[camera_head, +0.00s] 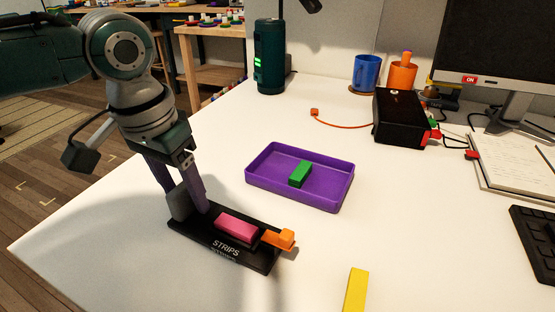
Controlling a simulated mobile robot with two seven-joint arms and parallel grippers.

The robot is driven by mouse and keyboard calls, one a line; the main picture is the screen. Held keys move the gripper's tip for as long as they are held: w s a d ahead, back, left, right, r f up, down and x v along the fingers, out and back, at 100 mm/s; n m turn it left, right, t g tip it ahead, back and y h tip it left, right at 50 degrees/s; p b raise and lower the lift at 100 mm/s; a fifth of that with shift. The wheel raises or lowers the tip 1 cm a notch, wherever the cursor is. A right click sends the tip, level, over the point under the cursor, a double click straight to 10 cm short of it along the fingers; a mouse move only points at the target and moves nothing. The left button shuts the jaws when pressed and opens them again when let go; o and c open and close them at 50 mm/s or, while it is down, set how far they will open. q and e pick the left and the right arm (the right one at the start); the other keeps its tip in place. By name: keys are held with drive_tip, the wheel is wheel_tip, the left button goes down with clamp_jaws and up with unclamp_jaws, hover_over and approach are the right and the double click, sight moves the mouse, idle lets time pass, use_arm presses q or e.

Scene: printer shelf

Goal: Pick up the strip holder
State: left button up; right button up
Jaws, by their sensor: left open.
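The strip holder (206,233) is a flat black base marked "STRIPS" near the table's left front. Whether a finger touches the holder, I cannot tell. My right gripper is not in view.
A purple tray (262,189) with a green block (300,174) lies right of the holder. A yellow strip (356,290) lies at the front. A black box (399,117), cups, a notebook (512,163), a keyboard (537,240) and a monitor stand at the right. The table's left edge is near the holder.

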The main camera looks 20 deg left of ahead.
use_arm(q)
clamp_jaws()
idle(0.4)
